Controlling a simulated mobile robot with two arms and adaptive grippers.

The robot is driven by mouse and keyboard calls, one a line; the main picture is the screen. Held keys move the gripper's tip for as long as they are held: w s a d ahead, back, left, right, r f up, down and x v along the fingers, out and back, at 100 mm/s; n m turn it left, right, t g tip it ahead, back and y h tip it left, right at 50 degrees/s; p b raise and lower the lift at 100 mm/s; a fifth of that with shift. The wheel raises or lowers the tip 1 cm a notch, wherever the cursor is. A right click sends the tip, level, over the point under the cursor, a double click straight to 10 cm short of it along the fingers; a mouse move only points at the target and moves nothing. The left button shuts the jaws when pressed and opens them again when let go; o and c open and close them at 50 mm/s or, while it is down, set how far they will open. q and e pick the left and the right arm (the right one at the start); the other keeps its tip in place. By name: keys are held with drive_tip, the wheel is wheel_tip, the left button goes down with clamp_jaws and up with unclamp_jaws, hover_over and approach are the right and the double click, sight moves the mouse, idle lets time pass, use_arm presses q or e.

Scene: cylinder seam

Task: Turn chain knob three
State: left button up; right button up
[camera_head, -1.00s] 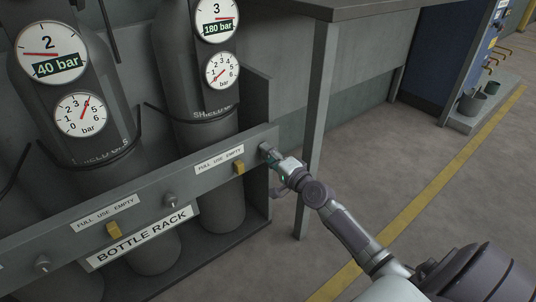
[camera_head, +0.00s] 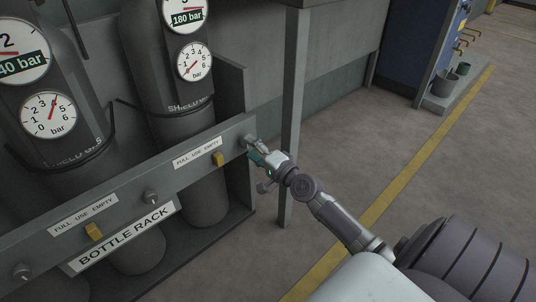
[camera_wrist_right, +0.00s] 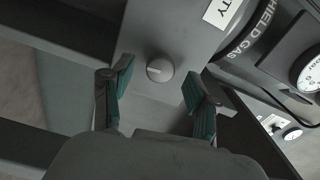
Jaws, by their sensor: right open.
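Knob three is the small round grey knob (camera_wrist_right: 160,69) with a pale line on its face, at the right end of the rack rail. In the right wrist view it sits between the spread fingertips of my right gripper (camera_wrist_right: 157,84), with clear gaps on both sides. In the head view my right gripper (camera_head: 257,152) is at the rail's right end and partly hides this knob. Two similar knobs, the middle one (camera_head: 152,198) and the left one (camera_head: 22,271), sit farther along the rail. My left gripper is out of view.
The bottle rack rail (camera_head: 131,190) carries yellow sliders (camera_head: 219,159) and FULL USE EMPTY labels. Gas cylinders with gauges (camera_head: 195,62) stand behind it. Open floor (camera_head: 430,180) lies farther right.

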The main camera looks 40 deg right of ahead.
drive_tip(key=s, duration=0.9)
drive_tip(key=shift+s+d, duration=0.2)
drive_tip(key=shift+d, duration=0.2)
